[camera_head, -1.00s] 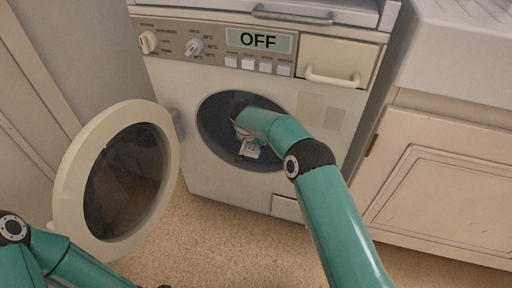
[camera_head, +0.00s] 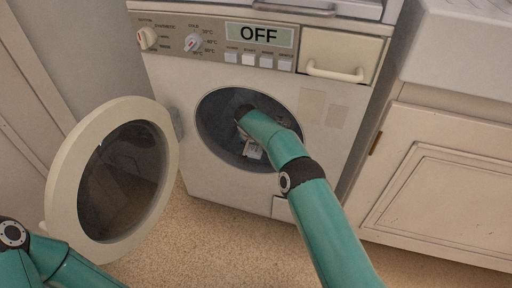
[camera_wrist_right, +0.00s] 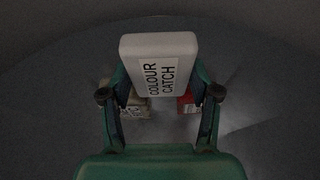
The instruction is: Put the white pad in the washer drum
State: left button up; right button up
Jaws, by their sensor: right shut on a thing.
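The white pad (camera_wrist_right: 158,62), lettered COLOUR CATCH, fills the upper middle of the right wrist view. My right gripper (camera_wrist_right: 160,92) is shut on it, one finger at each side. In the head view my right arm reaches through the round opening of the washer drum (camera_head: 214,118), and the right gripper's fingers are hidden there. A small pale patch with dark marks shows below the wrist inside the opening; I cannot tell what it is. The washer door (camera_head: 62,160) stands wide open to the left. My left gripper is outside the view.
Behind the pad in the wrist view, a tan printed block (camera_wrist_right: 135,106) and a red and white block (camera_wrist_right: 187,101) sit in the dark drum. The washer's display (camera_head: 259,35) reads OFF. A cream cabinet (camera_head: 440,190) stands on the right. Speckled floor lies in front.

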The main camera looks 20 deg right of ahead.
jog(key=shift+f, duration=0.1)
jog(key=shift+f+b, duration=0.5)
jog(key=o, duration=0.8)
jog(key=shift+o, duration=0.2)
jog(key=shift+r, duration=0.15)
